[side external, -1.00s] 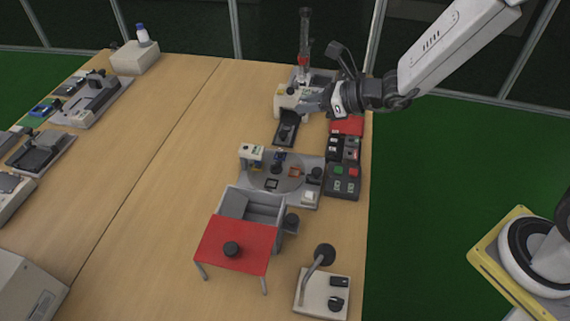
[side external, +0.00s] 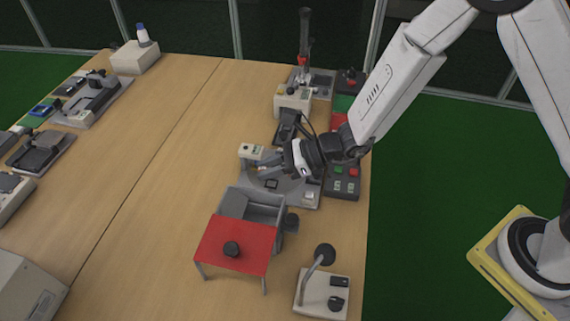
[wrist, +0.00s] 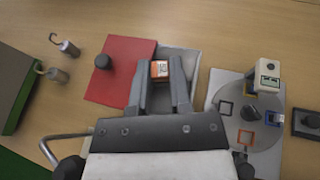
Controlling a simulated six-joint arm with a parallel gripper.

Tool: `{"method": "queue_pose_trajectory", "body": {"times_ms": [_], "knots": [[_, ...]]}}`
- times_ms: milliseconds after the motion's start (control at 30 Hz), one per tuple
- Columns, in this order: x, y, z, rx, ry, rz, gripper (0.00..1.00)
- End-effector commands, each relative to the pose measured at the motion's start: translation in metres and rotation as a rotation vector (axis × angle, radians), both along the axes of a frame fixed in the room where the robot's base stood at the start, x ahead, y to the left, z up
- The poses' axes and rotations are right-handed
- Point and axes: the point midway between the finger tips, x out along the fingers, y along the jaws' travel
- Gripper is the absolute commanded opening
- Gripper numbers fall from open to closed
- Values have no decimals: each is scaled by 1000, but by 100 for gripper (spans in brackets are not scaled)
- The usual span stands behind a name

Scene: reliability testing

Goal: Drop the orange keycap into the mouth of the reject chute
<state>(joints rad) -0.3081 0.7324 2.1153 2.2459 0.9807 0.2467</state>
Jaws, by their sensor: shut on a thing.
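My gripper (wrist: 163,76) is shut on the orange keycap (wrist: 160,68), which sits between the fingertips with a pale marked face showing. In the side view my gripper (side external: 268,166) is above the turntable station, behind the grey open box (side external: 262,210). The keycap is too small to make out in the side view.
The turntable (wrist: 250,122) with coloured square frames lies right of the fingers in the wrist view. A small white-topped post (side external: 250,152) stands close to my gripper. A lamp-like device (side external: 322,292) stands at the front right. The table left of the box is clear.

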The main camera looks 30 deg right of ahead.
Motion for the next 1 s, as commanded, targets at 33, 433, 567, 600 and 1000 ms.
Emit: {"method": "queue_pose_trajectory", "body": {"times_ms": [33,433,567,600,1000], "knots": [[0,0,-2,0,1,0,0],[0,0,-32,0,3,-2,0],[0,0,-43,-1,3,-1,0],[0,0,-47,0,3,-1,0],[0,0,-58,0,0,-1,0]]}}
